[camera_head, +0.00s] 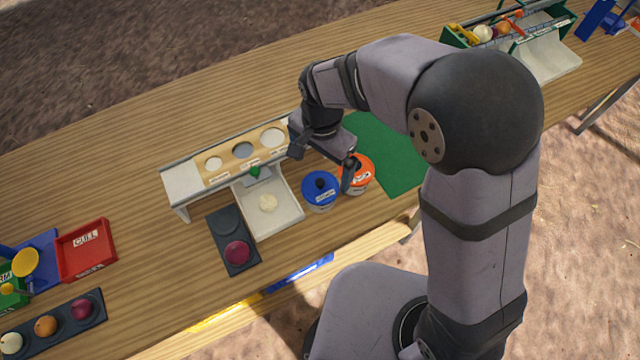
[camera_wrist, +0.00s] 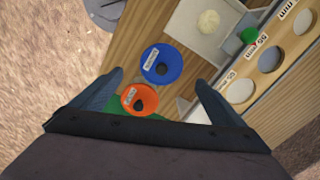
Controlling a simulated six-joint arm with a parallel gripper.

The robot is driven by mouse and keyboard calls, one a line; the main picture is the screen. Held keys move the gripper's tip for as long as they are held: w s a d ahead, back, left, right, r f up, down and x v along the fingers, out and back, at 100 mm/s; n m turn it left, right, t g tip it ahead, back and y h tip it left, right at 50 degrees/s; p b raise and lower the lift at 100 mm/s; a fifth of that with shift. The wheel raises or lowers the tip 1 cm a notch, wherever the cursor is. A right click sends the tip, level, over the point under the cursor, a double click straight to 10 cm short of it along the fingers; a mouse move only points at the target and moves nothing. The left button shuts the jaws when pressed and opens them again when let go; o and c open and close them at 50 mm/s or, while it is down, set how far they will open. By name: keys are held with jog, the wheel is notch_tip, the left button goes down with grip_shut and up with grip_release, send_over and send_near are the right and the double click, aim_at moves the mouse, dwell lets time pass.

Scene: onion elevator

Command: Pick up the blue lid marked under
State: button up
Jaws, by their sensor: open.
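The blue lid (camera_head: 318,186) has a dark knob and a white label, and sits on a pale container on the table. It also shows in the wrist view (camera_wrist: 162,63), ahead of my fingers. The label is too small to read. An orange lid (camera_head: 358,167) with a dark knob sits close to its right in the head view, and lies nearer to me in the wrist view (camera_wrist: 139,99). My gripper (camera_head: 322,163) is open and empty, above the two lids. In the wrist view its fingers (camera_wrist: 160,84) are spread wide, with the orange lid between them.
A sizing rack (camera_head: 182,184) with round holes stands left of the lids. A white tray (camera_head: 287,216) holds a pale onion. A dark two-well tray (camera_head: 225,222) holds a red onion. A green mat (camera_head: 398,160) lies right. A red bin (camera_head: 86,250) is far left.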

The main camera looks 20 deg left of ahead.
aim_at(320, 181)
jog(key=shift+f, duration=0.15)
jog(key=shift+a+f+p, duration=0.15)
jog(key=shift+f+p, duration=1.4)
jog(key=shift+f, duration=2)
jog(key=shift+c, duration=0.6)
jog(key=c, duration=1)
